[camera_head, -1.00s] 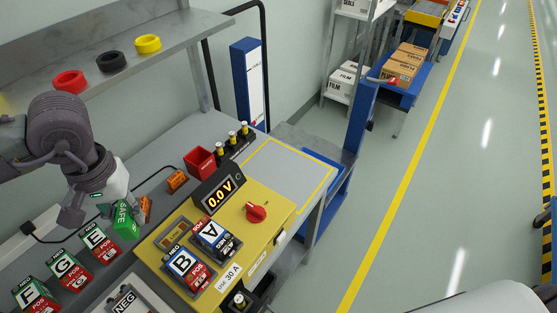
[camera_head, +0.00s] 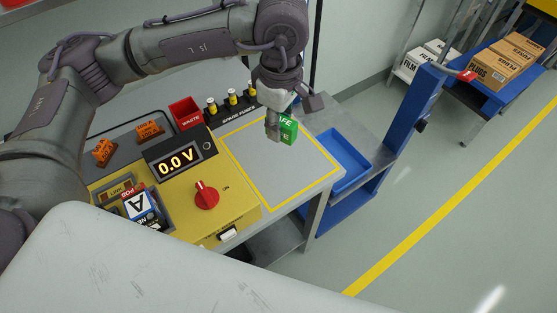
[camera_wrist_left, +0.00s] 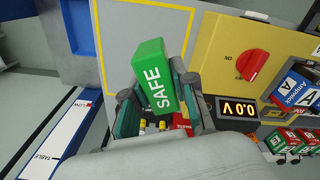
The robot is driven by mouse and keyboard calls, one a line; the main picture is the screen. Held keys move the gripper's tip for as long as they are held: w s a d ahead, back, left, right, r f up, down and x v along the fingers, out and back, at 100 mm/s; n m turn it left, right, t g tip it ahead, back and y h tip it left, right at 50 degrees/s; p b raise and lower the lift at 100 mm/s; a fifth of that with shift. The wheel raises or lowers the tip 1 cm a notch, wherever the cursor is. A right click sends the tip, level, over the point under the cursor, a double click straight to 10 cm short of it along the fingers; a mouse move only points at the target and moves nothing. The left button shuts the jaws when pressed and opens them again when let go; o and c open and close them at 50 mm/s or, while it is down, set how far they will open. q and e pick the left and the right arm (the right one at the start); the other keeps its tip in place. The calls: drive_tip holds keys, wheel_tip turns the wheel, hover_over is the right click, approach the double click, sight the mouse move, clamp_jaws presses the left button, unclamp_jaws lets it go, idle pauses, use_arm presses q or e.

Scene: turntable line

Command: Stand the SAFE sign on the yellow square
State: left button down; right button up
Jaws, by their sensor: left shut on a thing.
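The green SAFE sign (camera_head: 288,130) is in my left gripper (camera_head: 284,118), and its white lettering shows. In the left wrist view the SAFE sign (camera_wrist_left: 155,82) sits between the two fingers of the left gripper (camera_wrist_left: 158,95). In the head view the sign is over the yellow square (camera_head: 245,175), a yellow outline on the grey bench top, near its far right part. I cannot tell whether its base touches the surface. The yellow outline also shows in the left wrist view (camera_wrist_left: 98,45). My right gripper is not in view.
A yellow tester box with a red knob (camera_head: 206,195) and a 0.0 V display (camera_head: 175,163) stands left of the square. A red waste bin (camera_head: 186,113) and a spare-parts row (camera_head: 232,101) stand behind. A blue tray (camera_head: 345,165) lies at right. The square's middle is clear.

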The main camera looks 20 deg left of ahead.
use_arm(q)
drive_tip(key=f+n+b, duration=0.1)
drive_tip(key=d+f+n, duration=0.1)
drive_tip(key=n, duration=0.1)
drive_tip(key=d+f+n+b, duration=0.1)
drive_tip(key=n, duration=0.1)
drive_tip(key=shift+w+d+f+b, duration=0.1)
drive_tip(key=shift+d+f+b, duration=0.05)
drive_tip(key=shift+f+b, duration=0.15)
wheel_tip(320, 180, down, 3)
drive_tip(key=d+n+b, duration=0.3)
drive_tip(key=n, duration=0.3)
drive_tip(key=n+p, duration=0.1)
drive_tip(key=n, duration=0.1)
hover_over(276, 154)
wheel_tip(276, 154, down, 7)
drive_tip(key=shift+f, duration=0.1)
wheel_tip(276, 154, down, 4)
drive_tip(key=shift+r+p, duration=0.15)
drive_tip(key=shift+p, duration=0.25)
drive_tip(key=shift+f, duration=0.3)
drive_tip(key=c, duration=0.9)
unclamp_jaws()
drive_tip(key=shift+c, duration=0.2)
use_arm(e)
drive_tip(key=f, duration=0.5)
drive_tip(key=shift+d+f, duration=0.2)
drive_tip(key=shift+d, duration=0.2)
